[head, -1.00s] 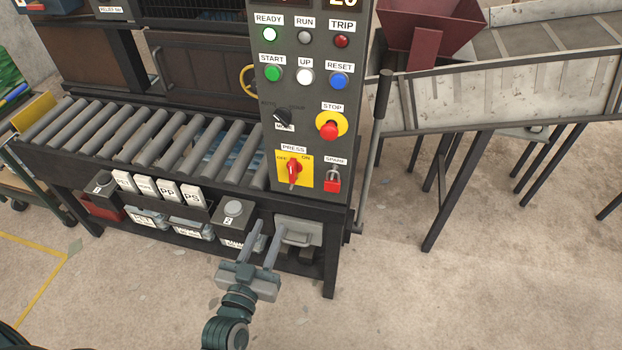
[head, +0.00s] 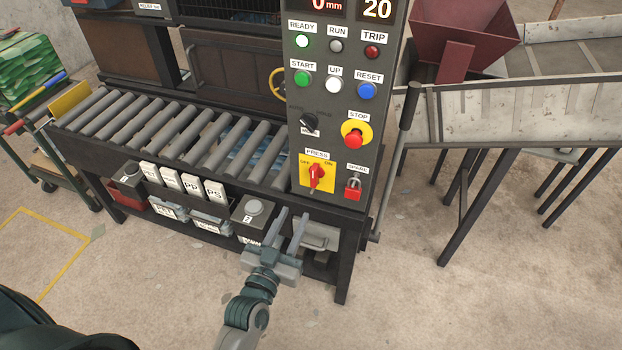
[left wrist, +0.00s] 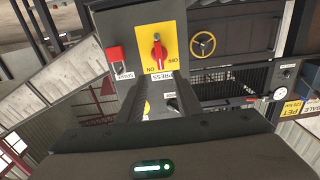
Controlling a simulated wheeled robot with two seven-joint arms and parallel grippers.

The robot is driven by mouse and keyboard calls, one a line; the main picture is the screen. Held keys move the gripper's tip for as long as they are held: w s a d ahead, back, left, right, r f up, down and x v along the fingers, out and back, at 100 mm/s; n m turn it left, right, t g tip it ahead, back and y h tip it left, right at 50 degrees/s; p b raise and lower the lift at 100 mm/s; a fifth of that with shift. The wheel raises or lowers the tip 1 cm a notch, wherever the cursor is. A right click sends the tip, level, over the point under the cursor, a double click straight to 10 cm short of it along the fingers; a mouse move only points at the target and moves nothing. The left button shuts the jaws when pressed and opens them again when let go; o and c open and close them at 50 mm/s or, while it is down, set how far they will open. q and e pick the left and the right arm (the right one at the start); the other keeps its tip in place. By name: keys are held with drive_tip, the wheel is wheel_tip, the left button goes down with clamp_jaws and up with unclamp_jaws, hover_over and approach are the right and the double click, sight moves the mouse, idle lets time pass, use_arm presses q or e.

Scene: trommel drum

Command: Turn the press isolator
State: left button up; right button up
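The press isolator (head: 316,174) is a red rotary handle on a yellow plate, low on the grey control panel (head: 343,105). OFF is marked at its left and ON at its right. Its handle stands near upright; I cannot tell its exact setting. It also shows, upside down, in the left wrist view (left wrist: 158,51). My left gripper (head: 293,214) is open and empty, its two fingers apart. In the head view they point up towards the panel, just below and left of the isolator, not touching it. My right gripper is not in view.
A red padlock (head: 353,188) marked SPARE hangs right of the isolator. The red stop button (head: 354,140) is above it. A roller conveyor (head: 190,135) runs left, with labelled bins (head: 170,208) below. A sloping conveyor (head: 520,110) stands right. The floor in front is clear.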

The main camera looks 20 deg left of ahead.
sight(313, 177)
use_arm(q)
drive_tip(key=w+p, duration=0.1)
drive_tip(key=w, duration=0.3)
drive_tip(key=w+p, duration=0.1)
drive_tip(key=w, duration=0.8)
drive_tip(key=shift+w+d+p, duration=0.25)
drive_tip(key=shift+w+p, duration=0.1)
drive_tip(key=shift+p, duration=0.05)
clamp_jaws()
